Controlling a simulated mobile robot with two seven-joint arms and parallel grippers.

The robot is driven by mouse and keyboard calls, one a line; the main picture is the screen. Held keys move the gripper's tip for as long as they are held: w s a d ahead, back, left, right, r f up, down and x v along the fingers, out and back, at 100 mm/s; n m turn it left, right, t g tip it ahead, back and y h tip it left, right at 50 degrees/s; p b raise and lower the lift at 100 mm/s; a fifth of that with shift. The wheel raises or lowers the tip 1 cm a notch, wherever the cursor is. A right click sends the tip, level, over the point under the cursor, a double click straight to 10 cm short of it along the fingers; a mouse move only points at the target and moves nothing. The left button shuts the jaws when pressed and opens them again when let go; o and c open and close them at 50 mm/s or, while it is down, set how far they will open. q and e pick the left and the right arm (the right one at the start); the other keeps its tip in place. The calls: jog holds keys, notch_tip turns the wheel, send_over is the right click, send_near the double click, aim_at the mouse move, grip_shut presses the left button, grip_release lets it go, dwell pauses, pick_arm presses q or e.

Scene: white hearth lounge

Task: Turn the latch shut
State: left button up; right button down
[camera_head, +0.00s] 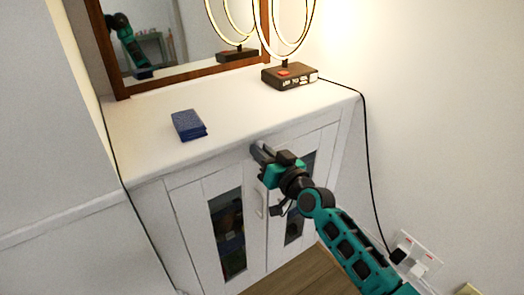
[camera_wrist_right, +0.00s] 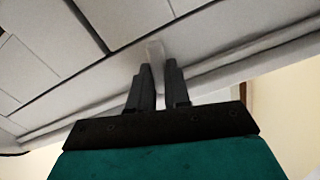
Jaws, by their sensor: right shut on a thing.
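The white cabinet (camera_head: 180,215) has two doors with dark glass panes, and both look closed. My right gripper (camera_head: 262,153) reaches the front just under the cabinet top, above where the doors meet. In the right wrist view the fingers of my right gripper (camera_wrist_right: 159,85) are shut on a small pale piece, the latch (camera_wrist_right: 154,50), between their tips. In the head view the gripper hides the latch. How far the latch is turned is hard to tell. My left gripper is not in view.
A blue box (camera_head: 188,125) lies on the cabinet top. A lamp with glowing rings on a dark base (camera_head: 289,76) stands at the back right, before a wood-framed mirror (camera_head: 190,77). A black cord runs down the right side to a wall socket (camera_head: 418,252).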

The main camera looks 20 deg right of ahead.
jog(key=shift+d+f+m+p, duration=0.15)
jog(key=shift+m+p, duration=0.05)
jog(key=shift+m, duration=3.5)
jog(key=shift+d+f+m+p, duration=0.1)
jog(key=shift+m+p, duration=0.05)
jog(key=shift+m, duration=3.55)
jog(key=c, duration=1.1)
grip_release()
